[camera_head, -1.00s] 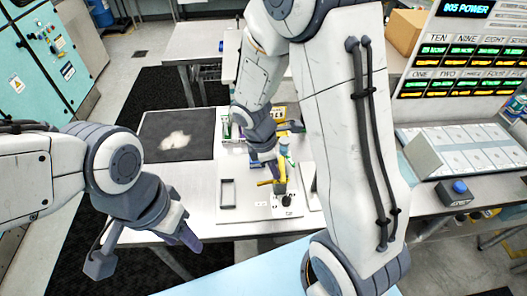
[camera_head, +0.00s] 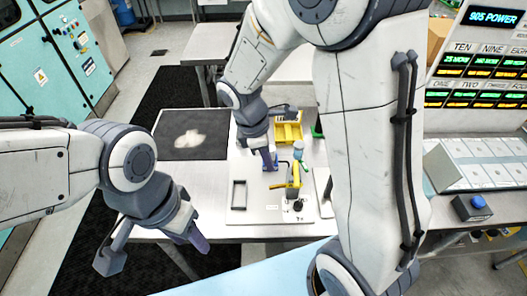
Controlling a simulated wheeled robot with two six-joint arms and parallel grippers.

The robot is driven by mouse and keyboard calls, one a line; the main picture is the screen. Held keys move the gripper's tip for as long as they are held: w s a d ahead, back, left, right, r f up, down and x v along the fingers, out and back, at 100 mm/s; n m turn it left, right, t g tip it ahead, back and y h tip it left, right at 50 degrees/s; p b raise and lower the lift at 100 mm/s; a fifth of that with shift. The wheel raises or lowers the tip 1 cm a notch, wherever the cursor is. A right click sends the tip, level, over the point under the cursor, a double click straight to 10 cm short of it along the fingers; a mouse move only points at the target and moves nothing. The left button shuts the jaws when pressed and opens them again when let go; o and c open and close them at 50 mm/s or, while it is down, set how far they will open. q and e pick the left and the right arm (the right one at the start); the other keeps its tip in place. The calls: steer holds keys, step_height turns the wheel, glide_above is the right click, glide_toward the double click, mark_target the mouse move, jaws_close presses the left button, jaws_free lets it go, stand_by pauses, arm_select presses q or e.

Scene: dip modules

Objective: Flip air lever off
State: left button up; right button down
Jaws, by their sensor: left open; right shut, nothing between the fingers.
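The yellow air lever (camera_head: 293,181) stands on a light plate (camera_head: 252,215) on the table, left of my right arm. My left gripper (camera_head: 152,250) is open and empty in front of the table's left part, far from the lever.
A black knob (camera_head: 297,206) sits just in front of the lever, and a dark rectangular handle (camera_head: 239,195) is to its left. A yellow bin (camera_head: 288,133) stands behind. A dark mat (camera_head: 168,146) covers the table's back left.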

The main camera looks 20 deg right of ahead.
arm_select(q)
steer(key=shift+f, duration=0.35)
arm_select(e)
steer(key=shift+v, duration=1.9)
steer(key=shift+w, duration=0.1)
